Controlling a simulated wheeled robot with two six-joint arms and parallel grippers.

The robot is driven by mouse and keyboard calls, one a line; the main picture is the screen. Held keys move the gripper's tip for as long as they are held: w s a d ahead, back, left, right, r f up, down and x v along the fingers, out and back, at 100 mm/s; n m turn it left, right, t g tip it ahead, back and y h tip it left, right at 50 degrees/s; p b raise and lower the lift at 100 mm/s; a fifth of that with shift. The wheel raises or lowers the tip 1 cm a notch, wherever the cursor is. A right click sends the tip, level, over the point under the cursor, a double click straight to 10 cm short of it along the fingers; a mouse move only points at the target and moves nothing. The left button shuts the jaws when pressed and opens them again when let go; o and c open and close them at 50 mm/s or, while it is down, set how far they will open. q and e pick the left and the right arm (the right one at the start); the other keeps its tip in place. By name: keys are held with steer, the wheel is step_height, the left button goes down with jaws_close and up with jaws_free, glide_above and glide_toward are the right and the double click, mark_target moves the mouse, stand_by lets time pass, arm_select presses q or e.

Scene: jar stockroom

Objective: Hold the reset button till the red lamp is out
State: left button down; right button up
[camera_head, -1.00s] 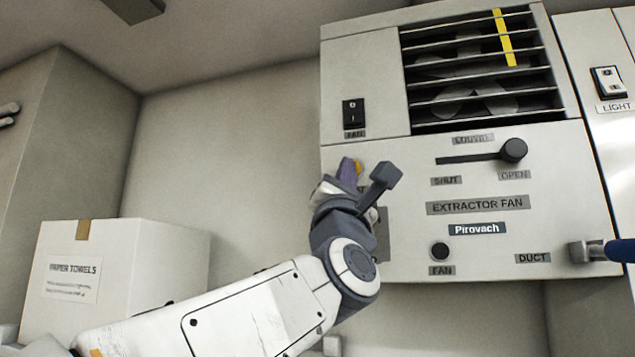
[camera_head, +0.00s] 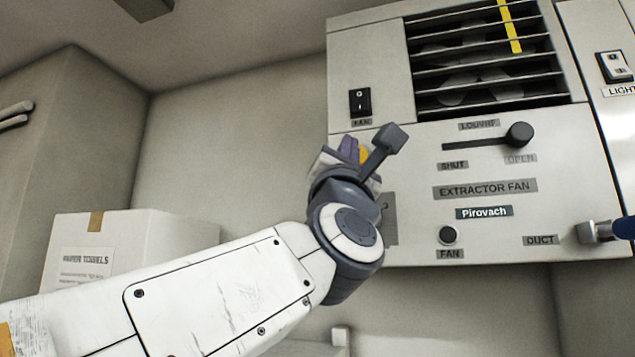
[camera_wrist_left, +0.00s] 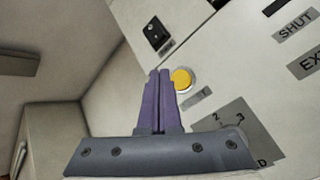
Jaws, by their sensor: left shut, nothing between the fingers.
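A round yellow button (camera_wrist_left: 182,79) sits on the pale panel in the left wrist view, with a small label below it that I cannot read. In the head view the button (camera_head: 364,156) shows only partly, behind my gripper. My left gripper (camera_wrist_left: 158,72) is shut and empty, its purple fingertips just left of the button in the wrist view; I cannot tell whether they touch the panel. It also shows in the head view (camera_head: 347,147). No lit red lamp shows. A dark round fitting (camera_head: 448,235) above a FAN label may be a lamp or a knob. My right gripper is out of view.
The extractor fan panel has a black rocker switch (camera_head: 360,102), a louvre lever (camera_head: 518,135) toward OPEN, and a blue-handled duct lever (camera_head: 622,228) at right. A LIGHT switch (camera_head: 614,67) is farther right. A paper towels box (camera_head: 125,235) stands at left.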

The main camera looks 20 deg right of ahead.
arm_select(q)
steer(key=shift+s+a+b, duration=0.25)
steer(key=shift+s+a, duration=0.15)
steer(key=shift+s, duration=0.2)
steer(key=shift+s+a+b, duration=0.2)
steer(key=shift+s+a, duration=0.15)
steer(key=shift+s, duration=0.2)
